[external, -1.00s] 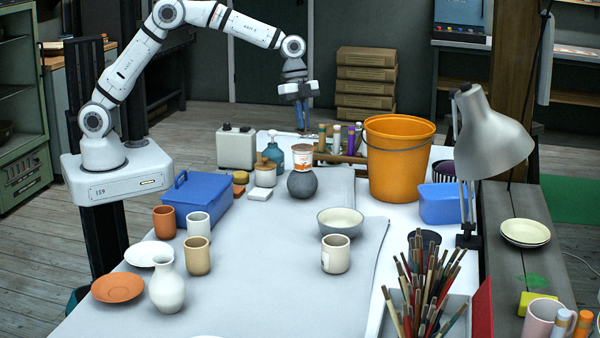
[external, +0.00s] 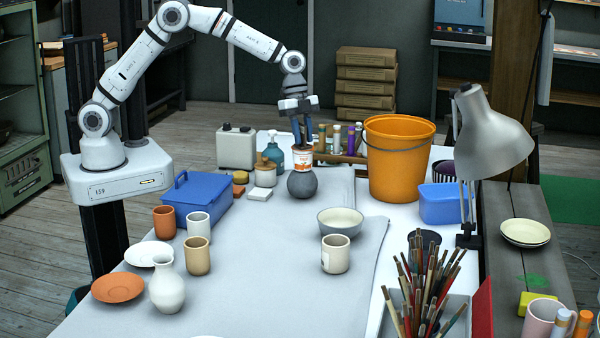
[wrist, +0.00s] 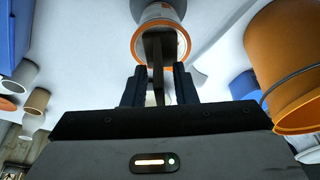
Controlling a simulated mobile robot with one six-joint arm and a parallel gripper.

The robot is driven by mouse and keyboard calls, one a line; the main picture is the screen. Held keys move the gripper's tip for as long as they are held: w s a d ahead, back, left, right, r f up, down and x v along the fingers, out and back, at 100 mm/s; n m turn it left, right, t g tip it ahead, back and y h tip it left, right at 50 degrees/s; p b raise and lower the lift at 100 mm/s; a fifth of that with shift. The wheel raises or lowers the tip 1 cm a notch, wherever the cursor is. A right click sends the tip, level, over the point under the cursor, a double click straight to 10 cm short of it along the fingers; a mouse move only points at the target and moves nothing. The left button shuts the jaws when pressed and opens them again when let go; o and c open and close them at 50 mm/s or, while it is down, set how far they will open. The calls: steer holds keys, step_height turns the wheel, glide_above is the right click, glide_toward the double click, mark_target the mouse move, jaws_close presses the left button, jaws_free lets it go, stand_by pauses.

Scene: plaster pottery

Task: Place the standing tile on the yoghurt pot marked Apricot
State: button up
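A white pot with an orange label and rim (external: 303,161) shows at the back of the table, at the top of a dark grey round vessel (external: 302,185); its lettering is too small to read. In the wrist view the pot (wrist: 163,12) lies just beyond my fingertips. The dark brown tile (wrist: 158,75) shows as a narrow upright with a wider foot inside the orange rim. My gripper (external: 301,138) is directly above the pot. Its fingers (wrist: 158,72) stand either side of the tile's upright, with a visible gap on both sides. Whether the foot touches the pot is unclear.
An orange bucket (external: 398,160) stands close to the right. A teal bottle (external: 273,152), a lidded jar (external: 264,174) and a blue toolbox (external: 197,200) are to the left. A bowl (external: 340,222) and a mug (external: 336,254) stand nearer.

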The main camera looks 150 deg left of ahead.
steer(key=shift+r, duration=0.25)
steer(key=v, duration=1.2)
steer(key=shift+f+b, duration=0.1)
steer(key=shift+b, duration=0.2)
steer(key=w+d+r, duration=0.1)
steer(key=w+d, duration=0.1)
steer(key=d, duration=0.8)
steer(key=w+d+r, duration=0.1)
steer(key=w+d, duration=0.1)
steer(key=d, duration=0.8)
steer(key=w+d+r, duration=0.2)
steer(key=w+d, duration=0.1)
steer(key=d, duration=0.7)
steer(key=shift+g, duration=0.3)
steer(key=s+d+f, duration=0.2)
steer(key=s+d, duration=0.3)
steer(key=d, duration=0.2)
steer(key=s+d+f, duration=0.2)
steer(key=s+d, duration=0.3)
steer(key=d, duration=0.3)
steer(key=s+d+f, duration=0.2)
steer(key=s+d, duration=0.3)
steer(key=d, duration=0.2)
steer(key=shift+s+d+f, duration=0.15)
steer(key=shift+d+f, duration=0.1)
steer(key=shift+d, duration=0.1)
